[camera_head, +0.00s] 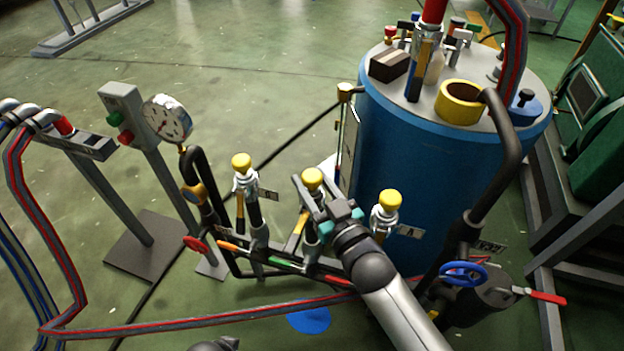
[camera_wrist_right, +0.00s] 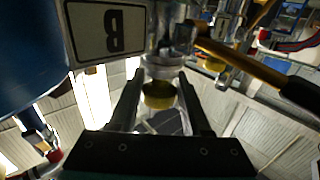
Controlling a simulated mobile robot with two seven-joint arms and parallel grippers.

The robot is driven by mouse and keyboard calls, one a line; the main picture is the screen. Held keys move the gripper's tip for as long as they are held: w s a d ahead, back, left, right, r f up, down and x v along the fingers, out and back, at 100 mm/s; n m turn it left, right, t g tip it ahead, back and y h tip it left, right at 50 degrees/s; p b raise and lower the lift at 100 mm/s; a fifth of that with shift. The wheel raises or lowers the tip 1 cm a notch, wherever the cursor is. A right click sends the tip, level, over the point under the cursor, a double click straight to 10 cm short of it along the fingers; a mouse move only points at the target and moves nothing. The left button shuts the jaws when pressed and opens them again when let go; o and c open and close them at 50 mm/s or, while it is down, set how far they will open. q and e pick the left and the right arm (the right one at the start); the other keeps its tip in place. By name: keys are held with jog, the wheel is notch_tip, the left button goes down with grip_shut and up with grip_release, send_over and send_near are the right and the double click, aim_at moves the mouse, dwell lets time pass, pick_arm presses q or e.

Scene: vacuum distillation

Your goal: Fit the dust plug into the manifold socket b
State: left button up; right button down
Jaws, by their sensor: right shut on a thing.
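My right gripper (camera_head: 314,193) is shut on the yellow dust plug (camera_head: 312,177) at the middle manifold socket. In the right wrist view the plug (camera_wrist_right: 158,97) sits between the two fingers (camera_wrist_right: 160,88), in line with the metal mouth of socket b (camera_wrist_right: 165,65). That view is upside down, and a plate marked B (camera_wrist_right: 108,30) stands beside the socket. The plug appears to meet the mouth; how deep it sits I cannot tell. My wrist hides part of socket b (camera_head: 310,232) in the head view.
Yellow-capped sockets stand left (camera_head: 242,180) and right (camera_head: 385,218) of the middle one, close to my gripper. A blue drum (camera_head: 400,165) rises behind. A pressure gauge (camera_head: 167,120) and red valve handle (camera_head: 196,244) are at left; a blue handwheel (camera_head: 463,273) is at right.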

pick_arm(q)
jog(key=shift+f, duration=0.2)
pick_arm(e)
jog(key=shift+f, duration=0.2)
jog(key=shift+c, duration=1.4)
grip_release()
pick_arm(q)
jog(key=shift+r, duration=0.1)
pick_arm(e)
jog(key=shift+f, duration=0.1)
pick_arm(q)
notch_tip(320, 180, up, 4)
jog(key=w, duration=0.2)
jog(key=s+a+f+p, duration=0.3)
jog(key=s+f+p, duration=0.1)
jog(key=f, duration=0.3)
jog(key=shift+s+f, duration=0.3)
jog(key=shift+s, duration=0.35)
pick_arm(e)
jog(key=v, duration=1.5)
pick_arm(q)
jog(key=shift+d, duration=0.1)
pick_arm(e)
jog(key=shift+s, duration=0.1)
